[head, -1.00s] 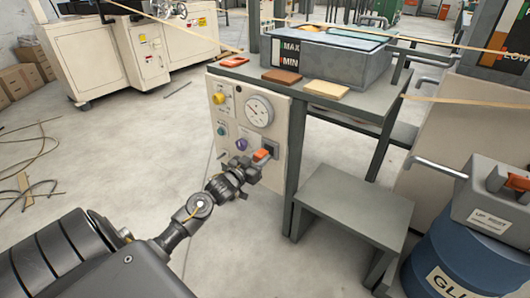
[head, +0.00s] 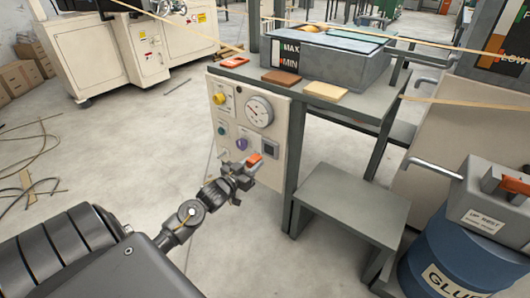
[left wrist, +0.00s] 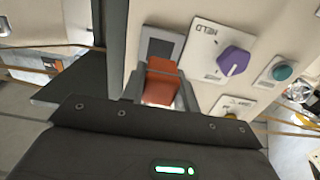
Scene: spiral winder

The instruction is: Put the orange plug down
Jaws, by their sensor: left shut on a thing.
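The orange plug (head: 254,159) is held between the fingers of my left gripper (head: 249,171), in front of the cream control panel (head: 231,98). It also shows in the left wrist view as an orange block (left wrist: 161,80) between the fingers. A dark grey socket (head: 270,149) is on the panel just right of and above the plug. In the left wrist view the socket (left wrist: 157,49) lies beyond the plug. The plug looks apart from the socket. My right gripper is not in view.
The panel carries a gauge (head: 259,111), a yellow knob (head: 219,98) and a purple knob (head: 241,143). Above is a grey bench with tiles and a trough (head: 330,62). A low grey step (head: 352,203) and a blue drum (head: 455,255) stand to the right. Open floor lies left.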

